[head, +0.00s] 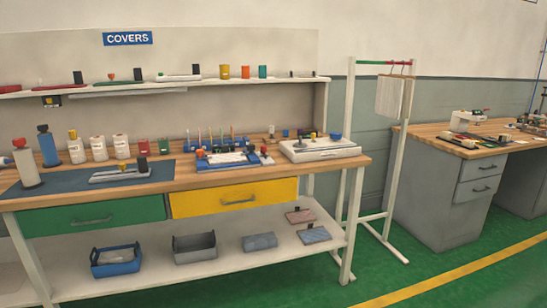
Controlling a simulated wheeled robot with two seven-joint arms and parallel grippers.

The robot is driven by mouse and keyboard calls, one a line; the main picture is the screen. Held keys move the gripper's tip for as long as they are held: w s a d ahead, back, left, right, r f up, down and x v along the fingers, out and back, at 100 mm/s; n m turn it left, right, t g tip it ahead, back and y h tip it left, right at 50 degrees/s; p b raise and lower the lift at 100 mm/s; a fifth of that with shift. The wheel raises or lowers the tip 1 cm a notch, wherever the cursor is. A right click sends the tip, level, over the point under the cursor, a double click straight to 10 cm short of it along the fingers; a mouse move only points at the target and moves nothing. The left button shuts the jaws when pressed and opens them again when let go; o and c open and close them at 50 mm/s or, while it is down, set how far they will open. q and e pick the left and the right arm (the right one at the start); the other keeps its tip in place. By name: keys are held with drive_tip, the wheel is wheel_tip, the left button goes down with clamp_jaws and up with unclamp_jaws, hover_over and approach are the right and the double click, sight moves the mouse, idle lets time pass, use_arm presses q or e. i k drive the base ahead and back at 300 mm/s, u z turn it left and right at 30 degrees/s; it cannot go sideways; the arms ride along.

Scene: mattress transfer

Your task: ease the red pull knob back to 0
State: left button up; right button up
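I cannot single out the red pull knob or any 0 mark at this distance. Small red parts show on the blue device (228,161) on the wooden workbench (350,166), and a small red piece (264,149) is at its right. A white unit (320,151) with a dark knob and a blue round part stands farther right on the bench. A white stand (26,166) with a red top is at the far left. Neither of my grippers is in view.
The bench has a green drawer (130,212) and a yellow drawer (190,204), both closed. Bins stand on its lower shelf (225,252). A white rack (356,190) stands at its right end. Green floor (420,262) is clear in front of the grey desk (425,195).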

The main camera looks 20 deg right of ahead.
sight(263, 148)
drive_tip(key=z, duration=0.85)
drive_tip(key=i, duration=1.25)
drive_tip(key=u, duration=0.3)
